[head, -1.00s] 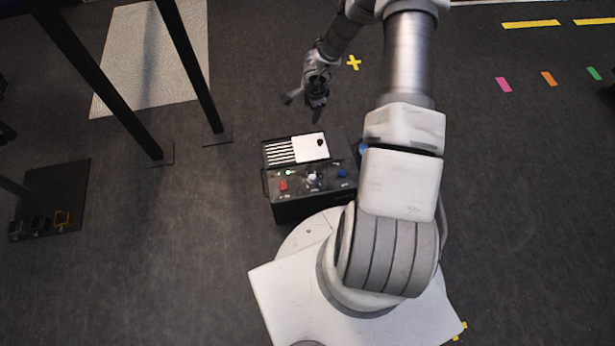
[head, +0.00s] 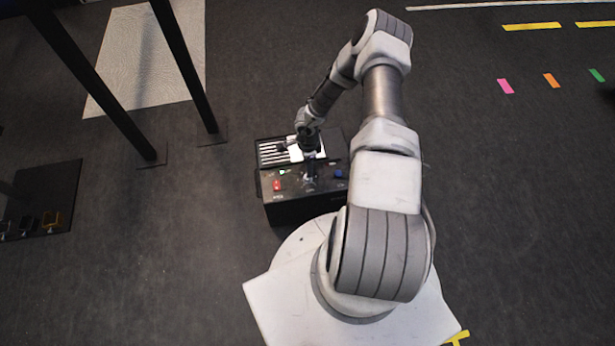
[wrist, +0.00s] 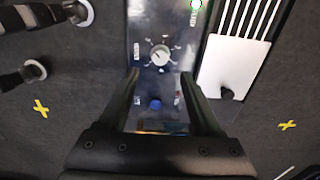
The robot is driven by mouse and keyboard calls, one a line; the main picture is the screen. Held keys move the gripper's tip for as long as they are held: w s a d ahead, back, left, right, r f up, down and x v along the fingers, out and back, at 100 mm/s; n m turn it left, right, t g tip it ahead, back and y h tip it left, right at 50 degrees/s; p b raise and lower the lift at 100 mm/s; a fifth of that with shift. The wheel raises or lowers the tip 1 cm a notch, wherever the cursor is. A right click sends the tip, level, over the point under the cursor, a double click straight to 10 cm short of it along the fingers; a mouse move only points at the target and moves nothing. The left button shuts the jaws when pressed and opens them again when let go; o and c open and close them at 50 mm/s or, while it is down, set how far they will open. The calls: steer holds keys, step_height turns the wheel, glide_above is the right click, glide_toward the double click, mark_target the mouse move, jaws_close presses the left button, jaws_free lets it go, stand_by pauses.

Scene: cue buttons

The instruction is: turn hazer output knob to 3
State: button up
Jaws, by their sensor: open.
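The hazer (head: 296,207) is a black box in front of my base, with a control panel on its top. In the wrist view its output knob (wrist: 160,54) is a round, light dial with marks around it. The numbers are too small to read. My gripper (wrist: 160,78) is open, its two fingers pointing at the panel with the knob just beyond and between their tips. In the head view my gripper (head: 310,180) is over the middle of the panel and hides the knob. I cannot tell whether the fingers touch anything.
A red switch (head: 277,185) and a blue button (head: 339,174) flank the middle of the panel. A green light (wrist: 196,4) is lit. A white plate and slotted vent (head: 270,151) lie behind the panel. Black posts (head: 186,68) stand at the left. Open floor lies right.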

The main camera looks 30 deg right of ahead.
step_height(320, 180, down, 8)
steer(key=shift+r+b, duration=0.25)
steer(key=shift+b, duration=0.75)
jaws_close()
